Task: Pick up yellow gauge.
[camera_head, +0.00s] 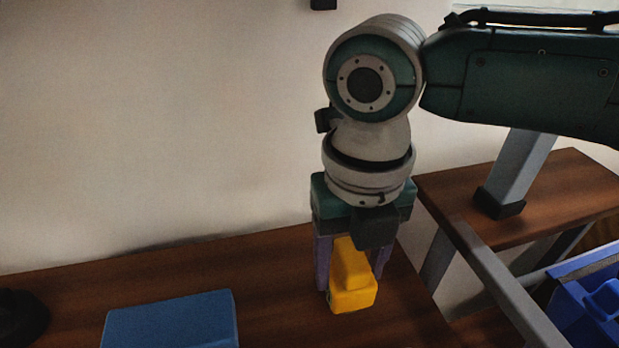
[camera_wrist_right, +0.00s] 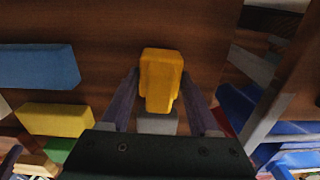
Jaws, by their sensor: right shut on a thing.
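The yellow gauge (camera_head: 352,284) is a stepped yellow block at the right part of the wooden counter in the head view. It also shows in the right wrist view (camera_wrist_right: 161,78), between the two fingers. My right gripper (camera_head: 352,280) points down over it, with one purple-grey finger on each side, and is shut on it. I cannot tell whether the gauge touches the counter or is slightly above it. My left gripper is not in view.
A blue block (camera_head: 172,322) lies on the counter (camera_head: 270,265) to the left. A dark object (camera_head: 20,315) stands at the far left edge. A blue crate (camera_head: 568,315) is low at the right. The right wrist view shows another yellow block (camera_wrist_right: 55,119).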

